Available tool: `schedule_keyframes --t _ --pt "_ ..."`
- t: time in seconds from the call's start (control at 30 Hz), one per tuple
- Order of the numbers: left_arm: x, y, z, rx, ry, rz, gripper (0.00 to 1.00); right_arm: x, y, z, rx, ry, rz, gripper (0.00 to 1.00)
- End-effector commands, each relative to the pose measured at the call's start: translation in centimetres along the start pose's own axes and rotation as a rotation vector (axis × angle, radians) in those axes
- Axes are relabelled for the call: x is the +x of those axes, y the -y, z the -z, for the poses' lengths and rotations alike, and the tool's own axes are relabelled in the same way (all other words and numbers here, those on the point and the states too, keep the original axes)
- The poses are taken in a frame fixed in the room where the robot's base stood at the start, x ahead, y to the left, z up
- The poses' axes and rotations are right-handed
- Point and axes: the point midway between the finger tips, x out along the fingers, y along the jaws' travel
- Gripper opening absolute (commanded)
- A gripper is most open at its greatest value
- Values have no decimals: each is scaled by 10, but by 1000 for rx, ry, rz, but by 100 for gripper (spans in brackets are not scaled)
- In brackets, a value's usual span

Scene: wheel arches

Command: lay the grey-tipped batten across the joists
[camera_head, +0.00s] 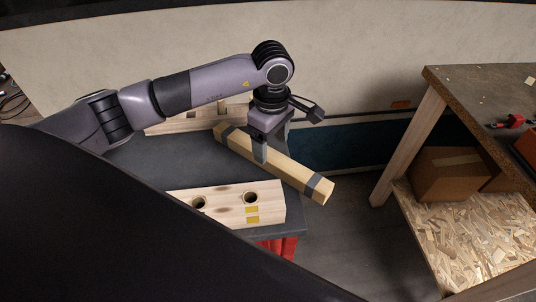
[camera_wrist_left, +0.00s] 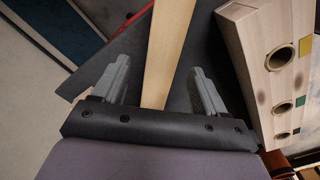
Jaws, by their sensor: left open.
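The pale wooden batten (camera_head: 290,172) has a grey band near each end. It lies slantwise over the dark table top, its near right end sticking out past the table's edge. A joist with round holes and yellow patches (camera_head: 232,203) stands in front. Another joist (camera_head: 180,122) is at the back, partly hidden by my arm; I cannot tell whether the batten's far end touches it. My left gripper (camera_head: 261,156) points down over the batten's middle. In the left wrist view my gripper (camera_wrist_left: 157,72) is open, its fingers apart on either side of the batten (camera_wrist_left: 168,50). My right gripper is not in view.
The dark table top (camera_head: 190,160) has bare room between the joists. A workbench (camera_head: 485,90) stands at the right, with a cardboard box (camera_head: 447,175) on its lower shelf. A pale wall panel (camera_head: 370,60) runs behind. Open floor lies between table and workbench.

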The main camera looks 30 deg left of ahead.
Motion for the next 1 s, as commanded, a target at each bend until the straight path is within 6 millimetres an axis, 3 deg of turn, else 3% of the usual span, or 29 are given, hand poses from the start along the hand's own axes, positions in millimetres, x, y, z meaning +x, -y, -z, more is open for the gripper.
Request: schedule_keyframes --t 0.3,0.6,0.67,0.8,0.87,1.0 --pt "42 3 6 0 1 1 72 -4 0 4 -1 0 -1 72" --pt "48 2 6 0 0 -1 72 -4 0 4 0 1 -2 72" --pt "47 2 6 0 0 -1 56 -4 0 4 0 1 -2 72" --pt "47 2 6 0 0 -1 10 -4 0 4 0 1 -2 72" --pt "46 2 6 0 0 -3 1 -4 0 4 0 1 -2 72" --pt "46 2 6 0 0 -3 1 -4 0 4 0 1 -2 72"
